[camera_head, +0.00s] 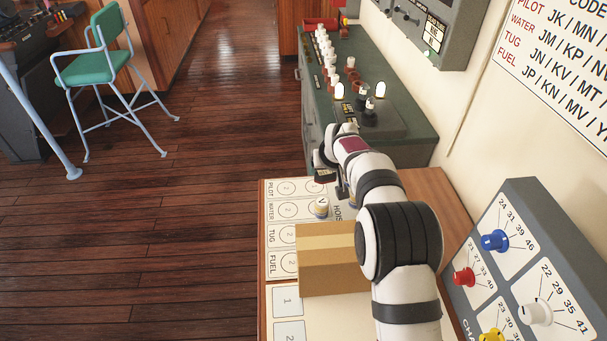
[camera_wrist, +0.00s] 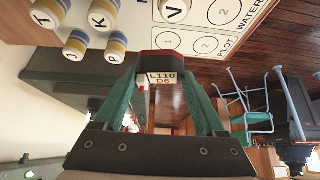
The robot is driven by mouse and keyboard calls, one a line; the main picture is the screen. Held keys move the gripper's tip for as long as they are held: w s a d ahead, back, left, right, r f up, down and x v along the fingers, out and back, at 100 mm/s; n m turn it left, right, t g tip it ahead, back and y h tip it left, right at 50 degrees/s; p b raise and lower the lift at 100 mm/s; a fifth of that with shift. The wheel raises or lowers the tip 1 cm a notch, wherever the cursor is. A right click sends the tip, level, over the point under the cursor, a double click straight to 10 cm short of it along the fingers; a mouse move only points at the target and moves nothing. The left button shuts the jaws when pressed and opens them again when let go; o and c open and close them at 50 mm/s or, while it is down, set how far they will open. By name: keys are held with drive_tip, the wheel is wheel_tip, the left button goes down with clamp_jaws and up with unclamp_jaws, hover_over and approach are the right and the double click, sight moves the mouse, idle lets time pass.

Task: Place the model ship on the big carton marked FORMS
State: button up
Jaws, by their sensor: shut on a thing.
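In the wrist view, my gripper (camera_wrist: 161,92) has its green fingers shut on a small dark block with a red edge and a white label reading L110 D6, which I take to be the model ship (camera_wrist: 160,63). Only its labelled end shows; the rest is hidden. In the head view my arm covers most of the gripper, and I cannot make out the ship there. A brown cardboard carton (camera_head: 326,272) stands on the near table, left of my arm and nearer than the gripper. No FORMS marking shows on its visible sides. The carton is not in the wrist view.
A chart (camera_head: 286,188) with printed circles lies on the table behind the carton. A cylinder marked V (camera_head: 321,207) stands on it; several similar lettered cylinders (camera_wrist: 75,45) show in the wrist view. A grey knob panel (camera_head: 520,262) is at right. A green console (camera_head: 400,100) stands beyond.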

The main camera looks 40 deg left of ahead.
drive_tip(key=s+d+r+m, duration=0.1)
drive_tip(key=d+r, duration=0.5)
drive_tip(key=d, duration=0.2)
drive_tip(key=s+d+r, duration=0.1)
drive_tip(key=d+r, duration=0.6)
drive_tip(key=d, duration=0.2)
drive_tip(key=s+d+r, duration=0.3)
drive_tip(key=s+d, duration=0.6)
drive_tip(key=d, duration=0.2)
hover_over(352, 258)
drive_tip(key=w, duration=0.3)
drive_tip(key=shift+m+t+h, duration=0.4)
drive_tip(key=f, duration=0.6)
drive_tip(key=shift+w+a+f, duration=0.1)
drive_tip(key=shift+a+f, duration=0.1)
drive_tip(key=shift+f, duration=0.05)
drive_tip(key=f, duration=0.4)
drive_tip(key=shift+a, duration=0.3)
drive_tip(key=shift+f, duration=0.15)
drive_tip(key=shift+f, duration=0.1)
